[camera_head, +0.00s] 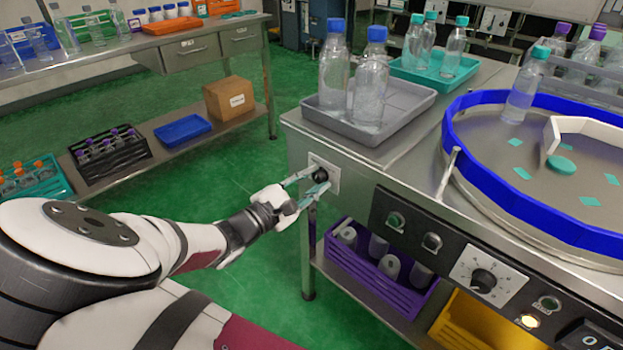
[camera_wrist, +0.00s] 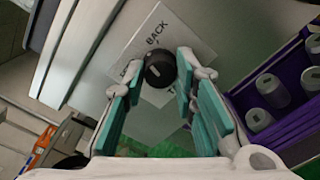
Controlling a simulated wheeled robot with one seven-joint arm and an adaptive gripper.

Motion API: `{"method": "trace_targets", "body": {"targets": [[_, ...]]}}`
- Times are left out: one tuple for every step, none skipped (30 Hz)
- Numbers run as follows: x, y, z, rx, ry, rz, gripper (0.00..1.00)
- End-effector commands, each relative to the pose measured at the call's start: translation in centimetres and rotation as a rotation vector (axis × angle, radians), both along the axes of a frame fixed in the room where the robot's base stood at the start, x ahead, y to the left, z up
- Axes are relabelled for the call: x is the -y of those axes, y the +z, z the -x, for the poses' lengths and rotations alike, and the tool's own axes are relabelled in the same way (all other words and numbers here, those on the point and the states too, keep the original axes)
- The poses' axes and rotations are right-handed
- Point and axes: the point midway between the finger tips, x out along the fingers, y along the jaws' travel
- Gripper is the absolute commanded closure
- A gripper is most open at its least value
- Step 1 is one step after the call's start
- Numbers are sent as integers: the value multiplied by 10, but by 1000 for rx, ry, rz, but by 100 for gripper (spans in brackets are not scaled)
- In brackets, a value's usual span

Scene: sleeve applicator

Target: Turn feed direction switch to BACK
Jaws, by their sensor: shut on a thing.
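The feed direction switch (camera_head: 321,176) is a black round knob on a white plate, on the left end of the machine's front. In the wrist view the knob (camera_wrist: 159,69) shows a pale pointer mark on its face, and its plate (camera_wrist: 172,35) reads BACK; the other lettering is partly hidden. My gripper (camera_head: 317,183) reaches the switch with its teal-padded fingers on either side of the knob. In the wrist view my gripper (camera_wrist: 160,80) is shut on the knob. The mark's exact setting is hard to tell.
A control panel (camera_head: 378,215) with buttons and a larger dial (camera_head: 483,281) lies right of the switch. A grey tray (camera_head: 407,125) with two bottles stands above it. A purple crate (camera_head: 378,276) sits below. Green floor (camera_head: 245,275) is open to the left.

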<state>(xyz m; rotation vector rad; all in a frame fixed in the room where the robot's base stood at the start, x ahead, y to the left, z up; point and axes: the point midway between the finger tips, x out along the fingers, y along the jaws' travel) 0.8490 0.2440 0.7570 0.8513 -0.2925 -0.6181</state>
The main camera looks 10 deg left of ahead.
Motion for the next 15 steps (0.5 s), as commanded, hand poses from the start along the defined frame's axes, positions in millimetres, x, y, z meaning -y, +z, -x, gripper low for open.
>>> {"method": "trace_targets", "body": {"targets": [[0,0,1,25,-1,-32,100],[0,0,1,43,-1,-55,100],[0,0,1,66,-1,-85,100],[0,-1,1,83,-1,-107,100],[0,-1,1,100,-1,-129,100],[0,-1,1,122,-1,-157,100],[0,-1,1,138,-1,-178,100],[1,-1,1,154,-1,-198,100],[1,-1,1,175,-1,-224,100],[1,-1,1,189,-1,-243,100],[1,-1,1,204,-1,-262,100],[1,-2,1,223,-1,-286,100],[1,-2,1,235,-1,-302,100],[1,-2,1,247,-1,-317,100],[1,-2,1,263,-1,-338,100]]}}
